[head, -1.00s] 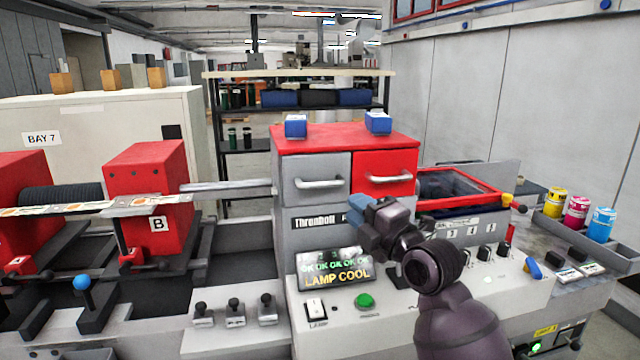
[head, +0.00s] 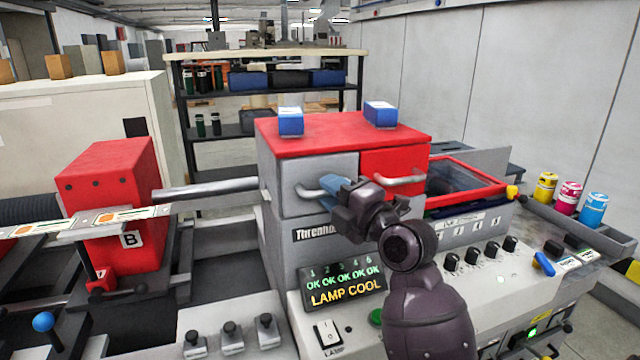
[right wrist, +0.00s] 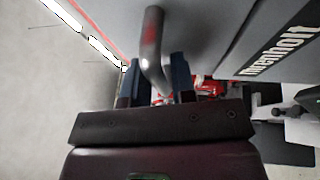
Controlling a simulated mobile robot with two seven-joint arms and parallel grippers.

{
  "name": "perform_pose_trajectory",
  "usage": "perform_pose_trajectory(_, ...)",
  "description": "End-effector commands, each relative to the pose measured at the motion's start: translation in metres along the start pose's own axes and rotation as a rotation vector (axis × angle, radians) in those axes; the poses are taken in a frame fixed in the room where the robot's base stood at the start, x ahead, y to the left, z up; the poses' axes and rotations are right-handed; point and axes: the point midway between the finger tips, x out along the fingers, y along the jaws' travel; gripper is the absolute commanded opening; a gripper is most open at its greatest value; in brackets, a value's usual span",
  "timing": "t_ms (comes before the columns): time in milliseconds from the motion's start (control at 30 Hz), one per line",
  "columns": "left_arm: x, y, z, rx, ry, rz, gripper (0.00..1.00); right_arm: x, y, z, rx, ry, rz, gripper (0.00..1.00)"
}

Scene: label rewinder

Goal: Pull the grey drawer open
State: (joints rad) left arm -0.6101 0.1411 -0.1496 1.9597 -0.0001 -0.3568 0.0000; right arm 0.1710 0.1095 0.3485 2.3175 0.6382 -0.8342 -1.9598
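The grey drawer (head: 296,201) is the left one of two drawers under the red top of the machine, and its front looks flush with the housing. Its pale bar handle (head: 308,191) is partly hidden by my right gripper (head: 335,187), which reaches its right part. In the right wrist view the handle (right wrist: 152,45) runs between the two blue-dark fingers (right wrist: 156,82). The fingers are apart with the bar between them; I see narrow gaps and no clear grip. My left gripper is not in view.
The red drawer (head: 385,160) with its own handle is just right of the grey one. Blue blocks (head: 290,121) sit on the red top. Below are a lamp display (head: 342,285) and a control panel with knobs. A red roller housing (head: 112,200) stands to the left.

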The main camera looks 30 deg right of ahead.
Motion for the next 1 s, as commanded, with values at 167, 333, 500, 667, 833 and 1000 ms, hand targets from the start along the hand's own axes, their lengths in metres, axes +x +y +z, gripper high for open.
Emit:
perform_pose_trajectory(167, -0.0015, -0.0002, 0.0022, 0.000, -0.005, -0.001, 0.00, -0.0009, 0.0004, 0.0001, 0.000, 0.000, -0.001, 0.24)
perform_pose_trajectory(333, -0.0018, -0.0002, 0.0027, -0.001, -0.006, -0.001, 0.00, -0.0009, 0.0003, 0.0002, 0.000, 0.000, -0.001, 0.24)
perform_pose_trajectory(500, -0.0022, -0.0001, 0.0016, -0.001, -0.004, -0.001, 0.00, -0.0008, 0.0004, 0.0002, 0.000, 0.000, -0.001, 0.01)
perform_pose_trajectory(667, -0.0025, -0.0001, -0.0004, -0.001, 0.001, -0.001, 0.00, -0.0008, 0.0005, 0.0002, 0.000, 0.000, 0.000, 0.00)
perform_pose_trajectory(833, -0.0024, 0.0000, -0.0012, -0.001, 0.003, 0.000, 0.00, -0.0007, 0.0005, 0.0007, -0.001, -0.001, 0.000, 0.00)
perform_pose_trajectory(1000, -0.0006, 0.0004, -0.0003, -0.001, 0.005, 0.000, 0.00, -0.0007, -0.0002, 0.0047, -0.003, 0.000, 0.000, 0.00)
